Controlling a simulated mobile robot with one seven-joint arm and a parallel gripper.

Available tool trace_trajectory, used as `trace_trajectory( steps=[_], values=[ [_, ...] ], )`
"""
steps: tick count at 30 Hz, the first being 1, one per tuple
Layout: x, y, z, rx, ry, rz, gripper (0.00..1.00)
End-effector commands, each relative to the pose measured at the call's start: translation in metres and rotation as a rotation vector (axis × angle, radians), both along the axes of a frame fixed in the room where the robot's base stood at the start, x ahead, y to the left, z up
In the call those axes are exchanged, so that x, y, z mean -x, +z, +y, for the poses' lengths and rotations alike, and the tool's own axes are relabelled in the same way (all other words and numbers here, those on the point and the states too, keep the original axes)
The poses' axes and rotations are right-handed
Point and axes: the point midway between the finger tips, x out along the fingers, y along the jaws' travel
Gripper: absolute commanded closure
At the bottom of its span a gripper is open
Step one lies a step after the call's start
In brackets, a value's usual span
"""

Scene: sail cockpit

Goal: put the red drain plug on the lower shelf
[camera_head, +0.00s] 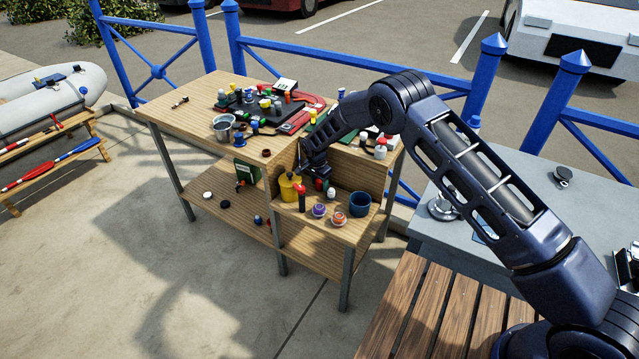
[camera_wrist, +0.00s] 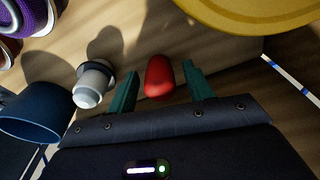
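The red drain plug (camera_wrist: 160,80) stands on a wooden surface in the wrist view, between the two teal fingers of my gripper (camera_wrist: 160,70). The fingers are apart, with a narrow gap visible on each side of the plug. In the head view my gripper (camera_head: 318,172) reaches down into the raised side compartment (camera_head: 308,229) of the wooden workbench, where a bit of red (camera_head: 319,184) shows beneath it, partly hidden. The lower shelf (camera_head: 235,215) is the wooden board near the ground below the worktop.
Close to the plug are a white-and-grey plug (camera_wrist: 93,83), a blue cup (camera_head: 359,203) and a yellow pot (camera_head: 289,186). The lower shelf holds a white disc (camera_head: 207,195), a black disc (camera_head: 224,205) and small items, with bare board around them. The worktop (camera_head: 185,110) is crowded.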

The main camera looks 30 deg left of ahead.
Motion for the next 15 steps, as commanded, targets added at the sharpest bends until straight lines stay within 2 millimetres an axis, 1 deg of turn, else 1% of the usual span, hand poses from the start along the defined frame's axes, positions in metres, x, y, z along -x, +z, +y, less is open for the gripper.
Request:
trace_trajectory(
  steps=[5, 8, 11, 14, 15],
  values=[
    [0.000, 0.000, 0.000, 0.000, 0.000, 0.000, 0.49],
    [0.000, 0.004, 0.000, 0.000, 0.000, 0.000, 0.49],
    [0.001, 0.014, 0.001, -0.001, 0.000, 0.000, 0.49],
    [0.003, 0.030, 0.001, -0.002, 0.000, 0.000, 0.49],
    [0.004, 0.038, 0.002, -0.003, 0.000, -0.001, 0.49]
  ],
)
